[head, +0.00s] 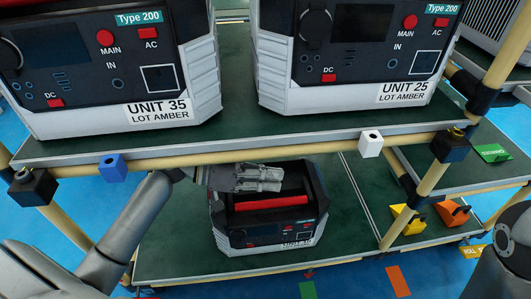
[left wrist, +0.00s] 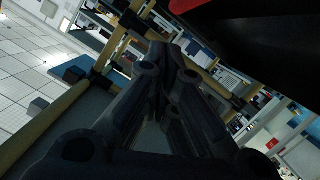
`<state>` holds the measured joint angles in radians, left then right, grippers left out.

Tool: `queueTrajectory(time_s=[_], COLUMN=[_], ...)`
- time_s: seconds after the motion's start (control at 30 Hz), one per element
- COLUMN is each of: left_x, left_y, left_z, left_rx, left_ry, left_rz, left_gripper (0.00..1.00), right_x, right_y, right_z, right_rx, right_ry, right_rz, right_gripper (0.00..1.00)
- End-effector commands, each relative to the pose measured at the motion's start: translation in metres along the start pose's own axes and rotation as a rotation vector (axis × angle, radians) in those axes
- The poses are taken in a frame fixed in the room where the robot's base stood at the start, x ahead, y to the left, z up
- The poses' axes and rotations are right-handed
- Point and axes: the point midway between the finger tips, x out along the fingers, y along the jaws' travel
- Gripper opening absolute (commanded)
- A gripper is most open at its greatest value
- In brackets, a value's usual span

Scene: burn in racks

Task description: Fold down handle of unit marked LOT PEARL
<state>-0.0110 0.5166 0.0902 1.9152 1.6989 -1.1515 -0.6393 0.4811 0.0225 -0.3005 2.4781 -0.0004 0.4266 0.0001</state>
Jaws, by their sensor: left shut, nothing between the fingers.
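A small dark unit (head: 265,231) with light corners stands on the lower shelf. Its label reads UNIT with a number starting with 3; the lot line is not legible. Its red handle bar (head: 272,203) spans its top; I cannot tell its exact angle. My left gripper (head: 279,180) is shut and empty, pointing right above the unit's back part, just behind the red bar in the picture. Contact is unclear. Its shut fingers fill the left wrist view (left wrist: 172,65), with a red part (left wrist: 195,5) and a dark surface close at upper right. My right gripper is out of view.
UNIT 35 (head: 110,75) and UNIT 25 (head: 360,60), both LOT AMBER, stand on the upper shelf, whose front rail (head: 230,152) lies above my gripper. Yellow (head: 403,218) and orange (head: 452,213) pieces sit at lower right. The lower shelf (head: 170,245) is bare left of the small unit.

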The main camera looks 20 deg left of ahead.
Motion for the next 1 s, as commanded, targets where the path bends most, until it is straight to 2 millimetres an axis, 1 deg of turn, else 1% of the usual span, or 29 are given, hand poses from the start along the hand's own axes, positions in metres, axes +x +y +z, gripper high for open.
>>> queueTrajectory(time_s=[0.3,0.8,0.87,1.0], left_x=[0.002,0.002,0.001,-0.003], left_y=[0.004,0.004,0.005,0.011], left_z=[0.005,0.006,0.004,-0.010], left_rx=[-0.003,-0.004,-0.003,0.002], left_ry=[-0.001,0.000,0.000,-0.001], left_rz=[0.002,0.002,0.002,0.001], left_gripper=[0.00,0.00,0.00,0.00], right_x=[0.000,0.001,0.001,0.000], right_y=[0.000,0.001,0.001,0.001], right_z=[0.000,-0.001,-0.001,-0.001], right_rx=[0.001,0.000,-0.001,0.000], right_ry=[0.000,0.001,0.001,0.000], right_rz=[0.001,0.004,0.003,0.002], right_gripper=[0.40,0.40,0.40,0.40])
